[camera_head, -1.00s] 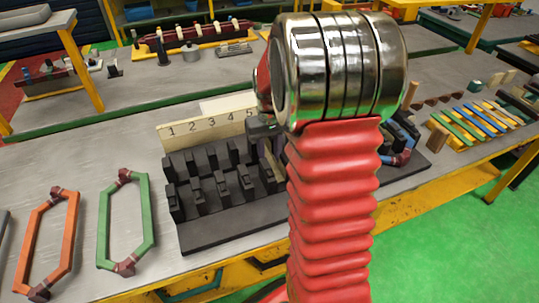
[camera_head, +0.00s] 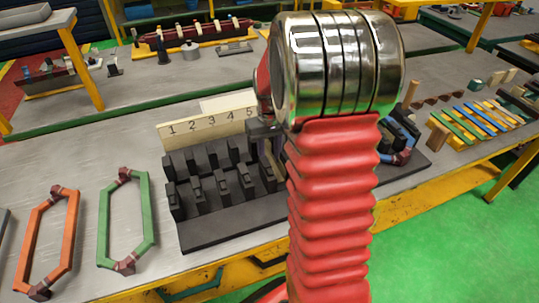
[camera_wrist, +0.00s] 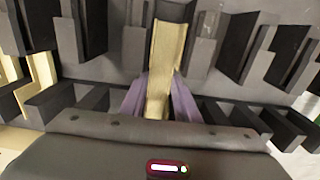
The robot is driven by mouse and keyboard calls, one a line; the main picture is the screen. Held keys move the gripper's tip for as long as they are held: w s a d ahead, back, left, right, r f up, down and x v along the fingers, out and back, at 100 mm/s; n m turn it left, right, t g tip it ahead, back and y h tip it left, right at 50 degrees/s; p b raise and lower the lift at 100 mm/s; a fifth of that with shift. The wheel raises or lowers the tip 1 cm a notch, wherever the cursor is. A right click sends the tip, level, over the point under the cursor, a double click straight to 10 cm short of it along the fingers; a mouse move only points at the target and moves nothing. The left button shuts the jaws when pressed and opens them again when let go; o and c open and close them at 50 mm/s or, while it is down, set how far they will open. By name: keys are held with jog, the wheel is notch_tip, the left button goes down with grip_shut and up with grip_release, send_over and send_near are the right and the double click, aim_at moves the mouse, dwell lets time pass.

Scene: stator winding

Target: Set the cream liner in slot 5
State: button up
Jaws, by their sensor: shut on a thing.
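The cream liner (camera_wrist: 166,50) is a long narrow strip in the wrist view, held upright between the purple fingers of my gripper (camera_wrist: 158,98). Its far end reaches between the dark teeth of the stator block (camera_wrist: 95,72). I cannot tell how deep it sits. In the head view, the dark stator block (camera_head: 222,222) lies on the bench below a cream board (camera_head: 200,127) numbered 1 to 5. My gripper (camera_head: 268,148) is over the block's slot 5 end, partly hidden behind my arm.
A green coil (camera_head: 104,222) and an orange coil (camera_head: 69,243) lie left of the block on the bench. A blue coil (camera_head: 402,140) sits at the right, partly hidden by my arm. Several coloured strips (camera_head: 478,120) lie farther right.

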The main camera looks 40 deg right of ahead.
dwell(0.4)
jog(key=o, duration=0.9)
jog(key=shift+r, duration=0.8)
dwell(0.4)
jog(key=shift+r, duration=3.7)
jog(key=shift+r, duration=0.1)
notch_tip(320, 180, up, 14)
jog(key=shift+f, duration=0.2)
